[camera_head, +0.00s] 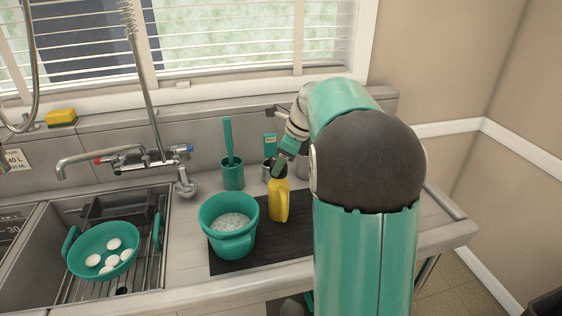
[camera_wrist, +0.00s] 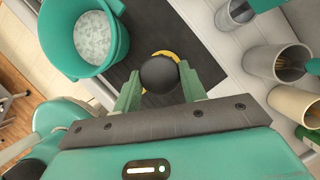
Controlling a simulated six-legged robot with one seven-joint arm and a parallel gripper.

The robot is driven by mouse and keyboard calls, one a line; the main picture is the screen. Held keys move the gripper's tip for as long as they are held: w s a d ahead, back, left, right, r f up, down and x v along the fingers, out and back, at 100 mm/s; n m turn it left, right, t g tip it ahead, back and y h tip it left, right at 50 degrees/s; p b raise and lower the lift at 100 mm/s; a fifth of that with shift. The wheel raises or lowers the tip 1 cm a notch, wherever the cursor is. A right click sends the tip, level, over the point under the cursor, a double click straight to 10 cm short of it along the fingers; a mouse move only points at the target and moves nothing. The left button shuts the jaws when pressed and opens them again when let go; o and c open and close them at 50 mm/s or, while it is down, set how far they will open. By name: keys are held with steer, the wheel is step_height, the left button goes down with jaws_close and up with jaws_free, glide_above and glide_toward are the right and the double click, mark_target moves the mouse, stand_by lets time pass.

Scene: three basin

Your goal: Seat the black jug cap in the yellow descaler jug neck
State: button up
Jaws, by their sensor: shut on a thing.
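The yellow descaler jug (camera_head: 279,203) stands upright on the dark mat, right of the teal bucket. My gripper (camera_head: 279,168) is directly above the jug's top. In the wrist view, my gripper (camera_wrist: 160,88) is shut on the round black jug cap (camera_wrist: 160,73), held between its two green fingers. A yellow arc of the jug (camera_wrist: 164,53) shows around the cap's far edge, so the cap lies over the jug's top in that view. The neck opening is hidden behind the cap. I cannot tell whether cap and neck touch.
A teal bucket (camera_head: 211,204) of pale contents stands close left of the jug on the dark mat (camera_head: 262,250). A teal cup with a brush (camera_head: 232,176) is behind. Metal and cream canisters (camera_wrist: 292,103) stand nearby.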

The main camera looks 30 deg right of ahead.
steer(key=o, duration=1.1)
steer(key=shift+r, duration=0.15)
steer(key=v, duration=1.3)
steer(key=shift+s+d+r, duration=0.1)
steer(key=shift+s+r, duration=0.05)
steer(key=shift+r, duration=0.1)
